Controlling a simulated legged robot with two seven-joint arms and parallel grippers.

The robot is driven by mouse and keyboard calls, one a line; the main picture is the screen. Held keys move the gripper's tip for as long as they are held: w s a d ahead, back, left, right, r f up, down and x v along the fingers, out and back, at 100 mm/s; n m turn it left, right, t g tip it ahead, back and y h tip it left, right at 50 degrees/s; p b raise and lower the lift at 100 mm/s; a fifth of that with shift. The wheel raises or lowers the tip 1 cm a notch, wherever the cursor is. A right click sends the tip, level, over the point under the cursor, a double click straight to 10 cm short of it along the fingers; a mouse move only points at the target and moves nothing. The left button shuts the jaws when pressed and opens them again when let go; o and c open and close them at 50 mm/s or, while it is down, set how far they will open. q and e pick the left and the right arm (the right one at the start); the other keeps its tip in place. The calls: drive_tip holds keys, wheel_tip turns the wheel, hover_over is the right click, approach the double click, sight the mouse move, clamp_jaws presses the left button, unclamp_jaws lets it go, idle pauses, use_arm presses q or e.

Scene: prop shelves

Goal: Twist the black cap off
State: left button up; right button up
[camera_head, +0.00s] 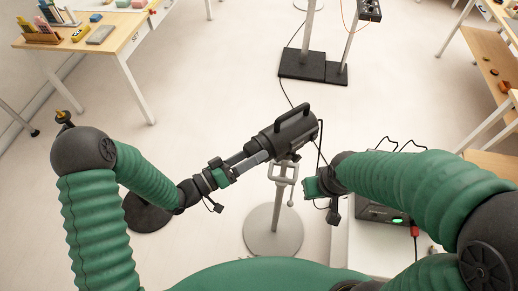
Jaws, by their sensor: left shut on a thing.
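A black cylindrical device (290,133) with a raised handle (292,117) sits tilted on top of a grey stand (273,230) in the head view. Its left end faces my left gripper (248,160). The gripper's grey fingers reach up to that end and are shut on the black cap there; the cap is mostly hidden and its edge against the device is hard to make out. My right gripper (318,188) is right of the stand's clamp, apart from the device. Its fingers are too small and dark to read.
A box with a green light (398,220) stands on a white surface below my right arm. A wooden table (110,35) with small props is at upper left, wooden shelves (495,65) at right. Black stand bases (303,65) are at the back.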

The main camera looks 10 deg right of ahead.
use_arm(q)
drive_tip(key=shift+w+a, duration=0.15)
drive_tip(key=shift+a, duration=0.1)
drive_tip(key=c, duration=0.4)
drive_tip(key=shift+d+r+n+p, duration=0.1)
drive_tip(key=shift+r+n+p, duration=0.05)
drive_tip(key=shift+n+p, duration=0.45)
drive_tip(key=shift+n, duration=0.1)
drive_tip(key=shift+n+p, duration=0.4)
drive_tip(key=shift+n, duration=0.2)
drive_tip(key=shift+f, duration=0.2)
